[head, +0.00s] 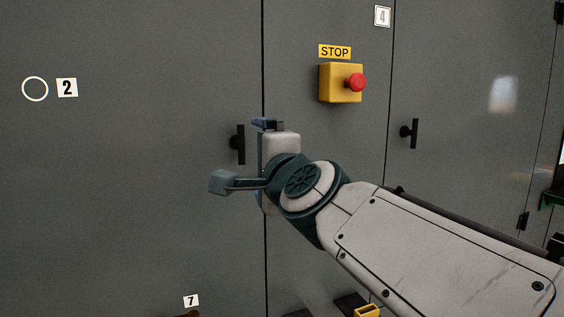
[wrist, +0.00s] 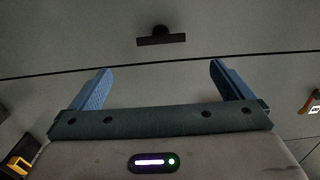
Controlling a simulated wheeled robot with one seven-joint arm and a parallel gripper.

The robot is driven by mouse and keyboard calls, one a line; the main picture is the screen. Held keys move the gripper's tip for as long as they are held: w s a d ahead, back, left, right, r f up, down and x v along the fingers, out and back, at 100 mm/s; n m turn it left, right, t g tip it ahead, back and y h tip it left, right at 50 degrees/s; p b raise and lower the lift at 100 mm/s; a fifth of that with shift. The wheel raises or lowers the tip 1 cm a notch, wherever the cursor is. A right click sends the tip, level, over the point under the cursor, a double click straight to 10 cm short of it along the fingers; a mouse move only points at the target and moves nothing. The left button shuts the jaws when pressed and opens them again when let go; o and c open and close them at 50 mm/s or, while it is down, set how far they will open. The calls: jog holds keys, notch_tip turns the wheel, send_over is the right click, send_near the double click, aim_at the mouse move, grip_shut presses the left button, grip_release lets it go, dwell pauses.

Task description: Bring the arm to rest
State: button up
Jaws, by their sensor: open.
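My gripper (wrist: 160,88) is open in the wrist view, with its two blue fingers spread wide and nothing between them. In the head view my gripper (head: 266,124) is in front of the grey cabinet doors, close to the seam between two doors. My arm reaches in from the lower right of the head view. A black door handle (head: 238,144) shows just left of my gripper. A handle also shows ahead of the fingers in the wrist view (wrist: 161,38), apart from them. Part of my gripper is hidden behind my wrist in the head view.
A yellow box with a red stop button (head: 356,82) sits on the door above my arm. Another black handle (head: 410,133) is to the right. A plate marked 2 (head: 67,88) is at the left. A yellow object (head: 367,311) shows at the bottom edge.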

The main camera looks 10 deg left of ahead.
jog(key=s+d+f+n+g+h+p, duration=0.3)
jog(key=d+f+n+g+h+p, duration=0.3)
jog(key=d+f, duration=0.9)
jog(key=s+d+f+n+g+h+p, duration=0.3)
jog(key=s+d+f+n+g, duration=0.2)
jog(key=s+d+f, duration=0.7)
jog(key=shift+s+d+f+n+g+h, duration=0.25)
jog(key=shift+d+n+g+h, duration=0.1)
jog(key=shift+g, duration=0.35)
jog(key=shift+c, duration=0.3)
